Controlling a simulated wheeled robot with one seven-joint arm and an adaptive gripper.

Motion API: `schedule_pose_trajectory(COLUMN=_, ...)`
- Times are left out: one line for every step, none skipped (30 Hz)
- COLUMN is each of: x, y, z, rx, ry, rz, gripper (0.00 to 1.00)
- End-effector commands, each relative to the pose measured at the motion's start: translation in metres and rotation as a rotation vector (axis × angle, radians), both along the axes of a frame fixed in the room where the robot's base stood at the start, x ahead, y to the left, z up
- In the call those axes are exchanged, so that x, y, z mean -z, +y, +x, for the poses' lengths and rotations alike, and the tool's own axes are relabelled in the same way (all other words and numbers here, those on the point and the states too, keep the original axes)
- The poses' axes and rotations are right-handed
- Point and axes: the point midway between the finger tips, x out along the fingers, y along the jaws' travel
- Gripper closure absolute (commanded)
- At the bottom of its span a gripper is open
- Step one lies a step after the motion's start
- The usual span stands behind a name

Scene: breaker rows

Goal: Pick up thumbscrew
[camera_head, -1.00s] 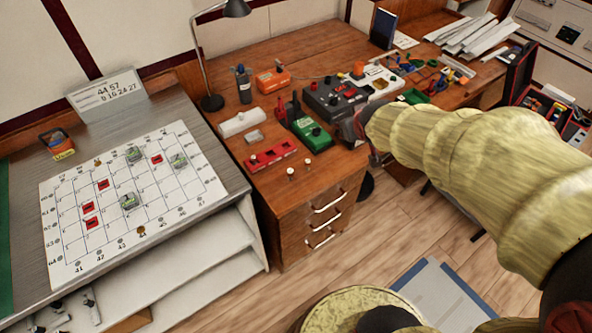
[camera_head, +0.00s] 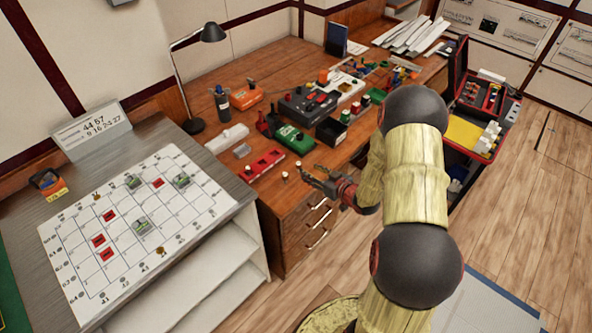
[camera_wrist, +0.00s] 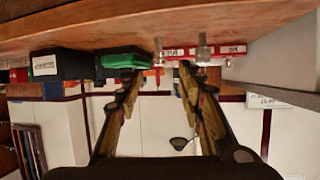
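Two small metallic thumbscrews stand on the wooden desk near its front edge. In the head view one (camera_head: 285,176) stands left of my gripper (camera_head: 310,174); the other (camera_head: 298,165) is just behind the fingertips. The wrist view looks upside down, with the desk along the top. There one thumbscrew (camera_wrist: 158,53) lines up with the gap between my fingertips (camera_wrist: 157,76), and the other (camera_wrist: 203,48) is right of the right fingertip. My gripper is open and empty. I cannot tell how far the fingertips are from the nearer thumbscrew.
A red labelled strip (camera_head: 262,165), a green-topped device (camera_head: 294,139) and a black open box (camera_head: 331,131) lie behind the thumbscrews. A grey bench with a gridded sheet (camera_head: 135,215) stands to the left. A desk lamp (camera_head: 213,33) stands at the back.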

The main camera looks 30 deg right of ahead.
Motion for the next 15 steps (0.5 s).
schedule_pose_trajectory(x=0.004, y=0.001, z=0.006, rx=-0.002, ry=0.000, rz=-0.001, gripper=0.62)
schedule_pose_trajectory(x=0.005, y=0.002, z=0.009, rx=-0.002, ry=0.001, rz=-0.002, gripper=0.62)
schedule_pose_trajectory(x=0.007, y=0.003, z=0.013, rx=-0.002, ry=0.001, rz=-0.002, gripper=0.62)
schedule_pose_trajectory(x=0.008, y=0.003, z=0.015, rx=-0.002, ry=0.001, rz=-0.002, gripper=0.62)
schedule_pose_trajectory(x=0.008, y=0.003, z=0.017, rx=-0.001, ry=0.001, rz=-0.002, gripper=0.62)
schedule_pose_trajectory(x=0.009, y=0.003, z=0.019, rx=-0.001, ry=0.001, rz=-0.002, gripper=0.62)
schedule_pose_trajectory(x=0.009, y=0.003, z=0.021, rx=-0.001, ry=0.000, rz=-0.002, gripper=0.62)
schedule_pose_trajectory(x=0.010, y=0.004, z=0.023, rx=-0.001, ry=0.000, rz=-0.003, gripper=0.62)
schedule_pose_trajectory(x=0.012, y=0.004, z=0.027, rx=-0.002, ry=0.000, rz=-0.002, gripper=0.62)
schedule_pose_trajectory(x=0.014, y=0.005, z=0.030, rx=-0.002, ry=0.000, rz=-0.002, gripper=0.62)
schedule_pose_trajectory(x=0.016, y=0.006, z=0.034, rx=-0.002, ry=0.000, rz=-0.002, gripper=0.62)
schedule_pose_trajectory(x=0.019, y=0.006, z=0.039, rx=-0.001, ry=0.002, rz=-0.002, gripper=0.62)
schedule_pose_trajectory(x=0.021, y=0.007, z=0.043, rx=-0.001, ry=0.002, rz=-0.002, gripper=0.62)
schedule_pose_trajectory(x=0.022, y=0.008, z=0.048, rx=-0.002, ry=0.001, rz=-0.003, gripper=0.62)
schedule_pose_trajectory(x=0.024, y=0.009, z=0.053, rx=-0.002, ry=-0.001, rz=-0.003, gripper=0.62)
